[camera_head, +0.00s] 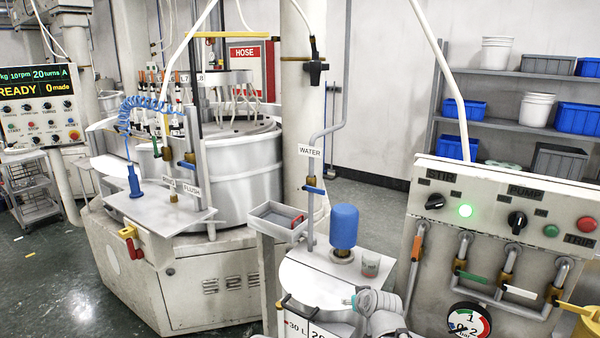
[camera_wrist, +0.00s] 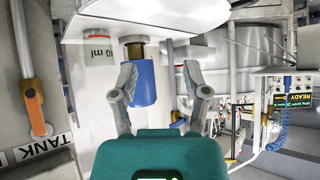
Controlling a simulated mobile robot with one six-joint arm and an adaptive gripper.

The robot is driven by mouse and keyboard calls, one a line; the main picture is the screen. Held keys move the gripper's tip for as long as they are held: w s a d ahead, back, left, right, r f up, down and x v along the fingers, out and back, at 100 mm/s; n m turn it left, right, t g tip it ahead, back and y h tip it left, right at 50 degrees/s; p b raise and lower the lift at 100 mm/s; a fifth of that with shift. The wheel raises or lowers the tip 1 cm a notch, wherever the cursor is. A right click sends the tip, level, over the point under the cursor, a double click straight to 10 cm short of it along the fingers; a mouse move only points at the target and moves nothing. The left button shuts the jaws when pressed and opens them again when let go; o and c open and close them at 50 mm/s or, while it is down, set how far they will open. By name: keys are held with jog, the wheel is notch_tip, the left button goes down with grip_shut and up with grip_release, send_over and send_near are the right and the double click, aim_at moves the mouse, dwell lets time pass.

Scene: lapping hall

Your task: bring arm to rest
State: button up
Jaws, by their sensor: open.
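The task names no object, only my arm. In the wrist view my gripper (camera_wrist: 159,68) is open, its two grey fingers spread apart with nothing held between them. A blue cylinder (camera_wrist: 142,82) on a brass fitting shows upside down beyond the fingers, nearer the left one; I cannot tell the gap. In the head view the blue cylinder (camera_head: 343,227) stands upright on the white tank top. The grey end of my arm shows low in front of the tank, right of centre; the fingertips are hard to make out there.
A small beaker (camera_head: 370,264) stands beside the blue cylinder. A grey tray (camera_head: 268,224) sits to its left. The valve panel (camera_head: 490,205) with its green light stands close on the right. A lapping machine (camera_head: 240,170) fills the left. Shelves with bins (camera_head: 462,110) stand behind.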

jog(key=s+f+m+g+h, duration=0.1)
jog(key=s+f+g, duration=0.2)
jog(key=s+g, duration=0.2)
jog(key=s+d+f+g+h, duration=0.1)
jog(key=s+f+g, duration=0.2)
jog(key=s, duration=0.6)
jog(key=shift+s+f+m+g, duration=0.35)
jog(key=shift+f+m+g, duration=0.05)
jog(key=shift+g, duration=0.6)
